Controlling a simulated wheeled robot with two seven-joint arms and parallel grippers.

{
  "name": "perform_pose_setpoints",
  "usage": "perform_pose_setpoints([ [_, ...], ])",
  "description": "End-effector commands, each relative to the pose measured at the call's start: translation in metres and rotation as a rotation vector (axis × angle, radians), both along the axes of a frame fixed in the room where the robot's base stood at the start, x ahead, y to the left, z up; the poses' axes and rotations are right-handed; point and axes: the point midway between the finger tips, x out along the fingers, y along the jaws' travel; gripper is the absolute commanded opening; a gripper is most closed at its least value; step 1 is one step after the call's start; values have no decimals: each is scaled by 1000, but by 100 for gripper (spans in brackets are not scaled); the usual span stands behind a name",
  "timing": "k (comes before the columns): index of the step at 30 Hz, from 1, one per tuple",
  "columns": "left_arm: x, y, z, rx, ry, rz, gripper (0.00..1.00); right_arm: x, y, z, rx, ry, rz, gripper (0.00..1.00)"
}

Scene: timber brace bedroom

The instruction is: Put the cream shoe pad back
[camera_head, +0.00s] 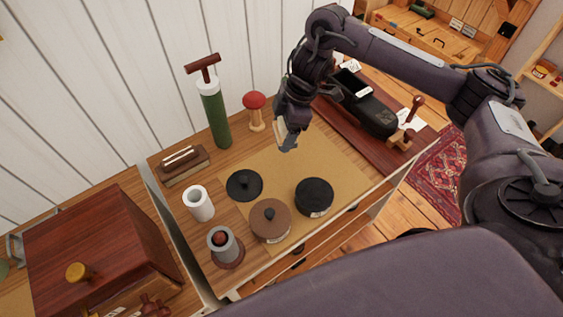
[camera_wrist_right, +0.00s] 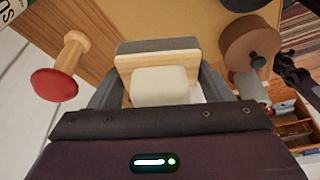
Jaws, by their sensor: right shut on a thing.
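My right gripper (camera_head: 287,138) is shut on the cream shoe pad, above the back of the tan mat (camera_head: 338,150). In the right wrist view the cream pad (camera_wrist_right: 160,87), a pale rounded block with a wooden back (camera_wrist_right: 150,66), sits between the fingers. In the head view only a small pale part of the pad (camera_head: 280,128) shows beside the fingers. Its height above the mat is hard to tell. My left gripper is not in view.
A red-capped wooden mushroom (camera_head: 255,103) stands left of the gripper, near a green cylinder (camera_head: 219,125). A brush (camera_head: 182,163) and white roll (camera_head: 199,205) stand left. The mat's back is clear.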

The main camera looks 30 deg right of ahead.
Motion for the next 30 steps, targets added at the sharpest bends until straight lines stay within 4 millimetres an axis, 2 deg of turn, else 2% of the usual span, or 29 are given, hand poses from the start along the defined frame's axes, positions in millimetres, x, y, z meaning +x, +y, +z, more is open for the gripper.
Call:
perform_pose_setpoints([
  [1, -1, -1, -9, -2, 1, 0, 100, -2, 1, -20, 3, 7, -2, 54],
  [3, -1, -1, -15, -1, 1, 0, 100, -1, 2, -39, 5, 6, -2, 54],
  [6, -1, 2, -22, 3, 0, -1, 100, -1, 2, -62, 4, 4, -3, 54],
  [9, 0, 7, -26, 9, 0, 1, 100, 0, 1, -78, 4, 2, -3, 54],
  [16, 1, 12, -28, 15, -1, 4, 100, 0, 1, -93, 1, -1, -1, 54],
  [24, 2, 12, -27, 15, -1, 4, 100, 0, 0, -124, 0, 1, -3, 54],
  [30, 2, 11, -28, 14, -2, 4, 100, 1, 0, -125, 0, -2, -2, 54],
])
